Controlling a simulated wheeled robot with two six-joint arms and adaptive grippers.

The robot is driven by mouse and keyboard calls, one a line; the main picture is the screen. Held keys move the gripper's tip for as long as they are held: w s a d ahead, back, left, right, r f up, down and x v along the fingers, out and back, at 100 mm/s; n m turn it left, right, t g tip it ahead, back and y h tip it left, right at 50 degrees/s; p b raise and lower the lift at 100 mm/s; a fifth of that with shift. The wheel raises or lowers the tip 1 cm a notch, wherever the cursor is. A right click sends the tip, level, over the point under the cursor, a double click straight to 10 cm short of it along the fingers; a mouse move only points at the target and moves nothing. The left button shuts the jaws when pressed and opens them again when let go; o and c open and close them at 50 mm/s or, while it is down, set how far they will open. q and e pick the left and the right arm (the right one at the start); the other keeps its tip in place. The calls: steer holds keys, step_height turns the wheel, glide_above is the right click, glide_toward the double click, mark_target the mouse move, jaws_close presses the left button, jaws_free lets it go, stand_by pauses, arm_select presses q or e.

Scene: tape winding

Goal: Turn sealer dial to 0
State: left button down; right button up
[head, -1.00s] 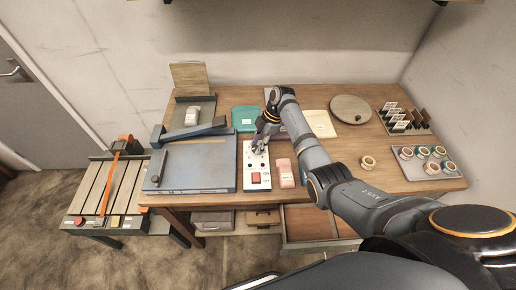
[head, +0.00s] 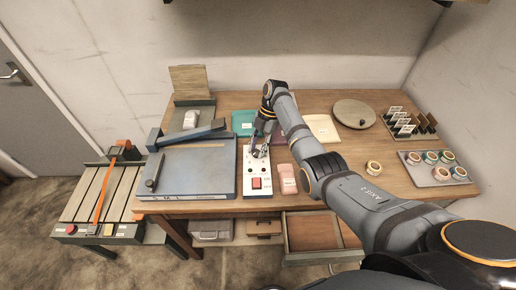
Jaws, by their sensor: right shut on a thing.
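The sealer's control panel (head: 257,183) is a white plate with a red button (head: 257,182) near its front end. It lies on the wooden table beside the blue-grey flat press (head: 195,172). My right gripper (head: 259,153) points down over the rear part of the panel. It is shut on the dial there, which is mostly hidden by the fingers, so its setting cannot be read. My left gripper is not in the head view.
A pink object (head: 287,179) stands close to the panel's right. A tape roll (head: 374,167), a tray of rolls (head: 436,172), a round wooden disc (head: 354,113) and a card rack (head: 408,124) are farther right. An open drawer (head: 315,232) juts out below the table.

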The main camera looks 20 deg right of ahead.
steer(key=o, duration=1.1)
steer(key=shift+o, duration=0.2)
steer(key=shift+r, duration=0.1)
steer(key=v, duration=0.7)
steer(key=shift+d, duration=0.1)
